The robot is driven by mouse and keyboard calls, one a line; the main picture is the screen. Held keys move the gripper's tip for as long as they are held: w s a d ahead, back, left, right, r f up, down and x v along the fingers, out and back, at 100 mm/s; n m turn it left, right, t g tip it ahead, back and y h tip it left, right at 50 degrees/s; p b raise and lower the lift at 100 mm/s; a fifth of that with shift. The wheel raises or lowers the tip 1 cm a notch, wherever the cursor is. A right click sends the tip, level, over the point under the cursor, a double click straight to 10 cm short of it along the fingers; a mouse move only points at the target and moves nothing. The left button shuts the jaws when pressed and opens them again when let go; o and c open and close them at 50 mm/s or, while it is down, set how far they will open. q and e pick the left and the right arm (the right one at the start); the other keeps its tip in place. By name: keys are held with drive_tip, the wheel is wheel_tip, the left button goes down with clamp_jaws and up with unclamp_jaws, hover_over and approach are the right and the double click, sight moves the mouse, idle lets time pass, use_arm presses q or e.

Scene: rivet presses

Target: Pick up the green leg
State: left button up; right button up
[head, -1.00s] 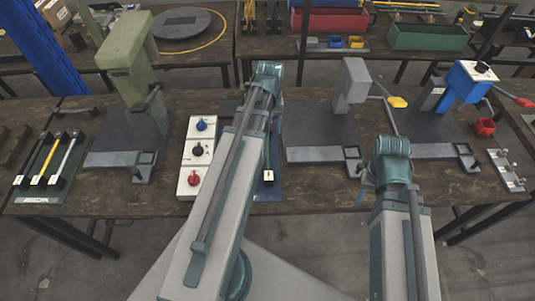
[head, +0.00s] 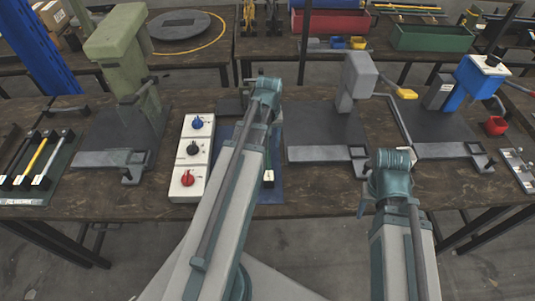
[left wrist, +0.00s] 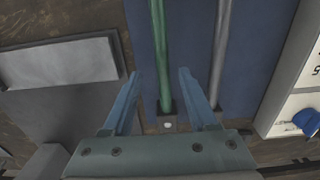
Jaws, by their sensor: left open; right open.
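The green leg (left wrist: 156,45) is a thin green rod ending in a dark block with a pale label. It lies on a blue mat (left wrist: 258,50) beside a grey rod (left wrist: 220,45). In the left wrist view my left gripper (left wrist: 160,72) is open and empty, its fingers on either side of the green leg near the block end. Whether they touch the leg I cannot tell. In the head view my left forearm covers most of the leg. My right gripper (head: 365,198) is mostly hidden by its own wrist, at the table's front edge.
A white panel with coloured knobs (head: 192,155) stands just left of the blue mat. A green press (head: 120,50) is further left; a grey press (head: 358,80) and a blue press (head: 478,82) are to the right. A rack of rods (head: 32,165) lies at far left.

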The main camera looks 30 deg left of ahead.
use_arm(q)
drive_tip(key=f+b, duration=0.1)
drive_tip(key=f, duration=0.1)
drive_tip(key=f+b, duration=0.2)
drive_tip(key=shift+s+a+f, duration=0.1)
drive_tip(key=shift+a+f, duration=0.05)
drive_tip(key=shift+a, duration=0.05)
clamp_jaws()
